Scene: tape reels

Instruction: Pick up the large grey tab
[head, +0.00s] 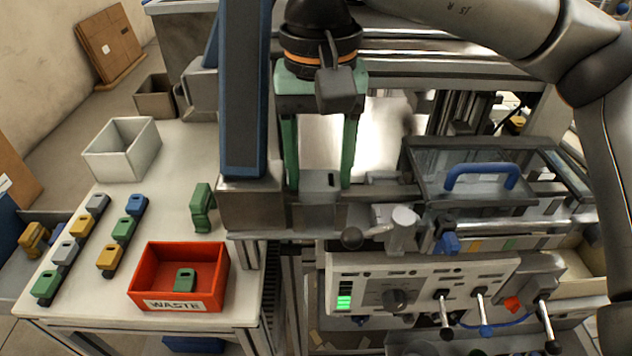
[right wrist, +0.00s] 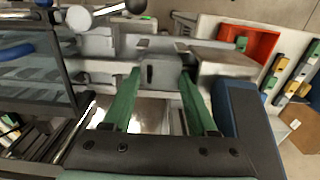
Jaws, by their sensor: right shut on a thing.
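My right gripper (head: 318,184) comes down from above with its two green fingers set wide apart. It is shut on a large grey tab (head: 325,186), a metal-grey block with a dark slot, at the grey machine bed. In the right wrist view the grey tab (right wrist: 162,72) sits between the green fingertips (right wrist: 160,74). I cannot tell whether the tab is clear of the bed. Smaller grey tabs, one at the back (head: 97,204) and one nearer (head: 66,252), stand in the rows on the white table. My left gripper is not in view.
A blue column (head: 246,90) stands close left of the gripper. A clear-lidded box with a blue handle (head: 482,176) stands to the right. The red waste bin (head: 180,304) holds a green tab. A green piece (head: 202,208) and a pale bin (head: 122,150) are on the table.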

